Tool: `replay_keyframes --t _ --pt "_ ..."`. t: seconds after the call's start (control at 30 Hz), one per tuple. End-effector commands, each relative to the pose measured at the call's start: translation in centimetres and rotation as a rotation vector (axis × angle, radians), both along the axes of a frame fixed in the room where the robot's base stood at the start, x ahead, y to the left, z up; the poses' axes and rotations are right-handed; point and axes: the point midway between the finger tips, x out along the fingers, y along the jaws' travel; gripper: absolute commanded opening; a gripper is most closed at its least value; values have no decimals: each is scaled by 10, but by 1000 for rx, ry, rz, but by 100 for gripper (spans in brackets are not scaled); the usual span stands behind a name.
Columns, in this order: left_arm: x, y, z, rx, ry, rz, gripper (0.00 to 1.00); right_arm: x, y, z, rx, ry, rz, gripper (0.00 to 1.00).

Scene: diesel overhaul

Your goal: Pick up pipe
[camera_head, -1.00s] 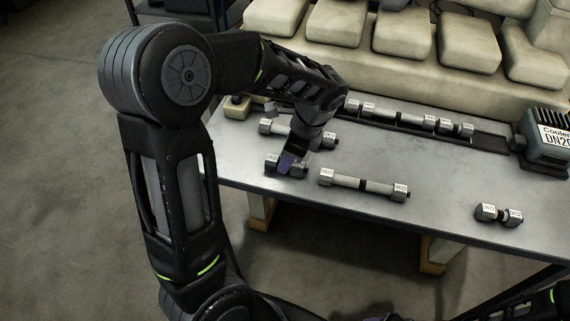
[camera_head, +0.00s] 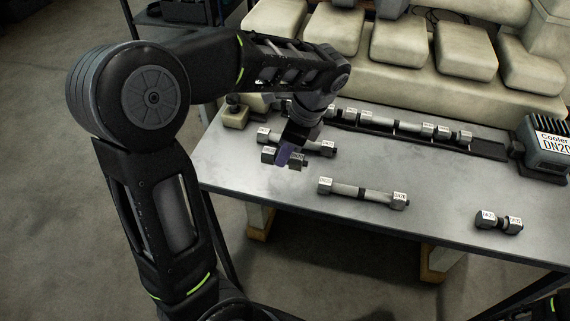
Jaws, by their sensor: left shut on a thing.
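A short grey pipe (camera_head: 268,155) with hex ends and white labels is in my left gripper (camera_head: 284,155), above the left part of the metal table (camera_head: 440,215). The gripper's fingers are shut across its middle and hide that part. The pipe appears raised a little off the tabletop. Another short pipe (camera_head: 320,148) lies just behind it, partly hidden by the gripper. A longer pipe (camera_head: 380,193) lies to the right of the gripper. A very short pipe (camera_head: 498,221) lies near the table's right front. My right gripper is not in view.
A dark rack (camera_head: 485,148) with several pipe pieces runs along the table's back. A grey cooler box (camera_head: 543,150) stands at the right. A large cream engine block (camera_head: 400,85) rises behind.

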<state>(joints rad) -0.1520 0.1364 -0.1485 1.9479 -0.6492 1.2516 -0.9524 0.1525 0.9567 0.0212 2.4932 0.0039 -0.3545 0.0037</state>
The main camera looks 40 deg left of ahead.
Motion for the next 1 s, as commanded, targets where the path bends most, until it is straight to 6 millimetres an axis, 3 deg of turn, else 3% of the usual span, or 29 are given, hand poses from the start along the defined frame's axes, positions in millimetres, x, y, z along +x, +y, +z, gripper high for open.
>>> replay_keyframes --t 0.1,0.3,1.0 --pt "1 -1 22 -2 -5 0 0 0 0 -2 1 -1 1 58" --pt "0 0 41 0 -1 0 0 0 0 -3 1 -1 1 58" --pt "0 0 41 0 0 0 0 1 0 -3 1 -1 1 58"
